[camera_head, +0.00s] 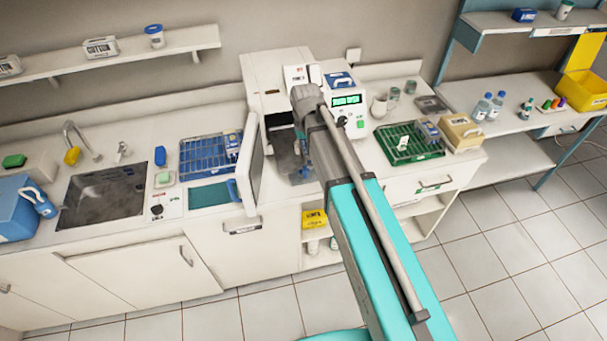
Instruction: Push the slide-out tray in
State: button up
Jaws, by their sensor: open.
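The white sterilizer (264,75) stands on the counter at the centre, with its door (249,166) swung open to the left. A dark slide-out tray (284,150) shows at the sterilizer's opening; its right part is hidden behind my arm. How far it sticks out is hard to tell. My gripper (301,178) points down at the tray's front right, beside or just over its near end. It is open and partly hidden by my arm. I cannot tell whether it touches the tray.
The open door stands close left of my gripper. A blue rack (203,171) and a sink (103,196) are to the left. A green rack (425,151) and beige box (461,133) are to the right. Free floor lies in front of the cabinets.

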aim_at(305, 168)
jog(key=shift+f+b, duration=5.75)
jog(key=shift+f, duration=0.25)
jog(key=shift+c, duration=0.2)
grip_shut()
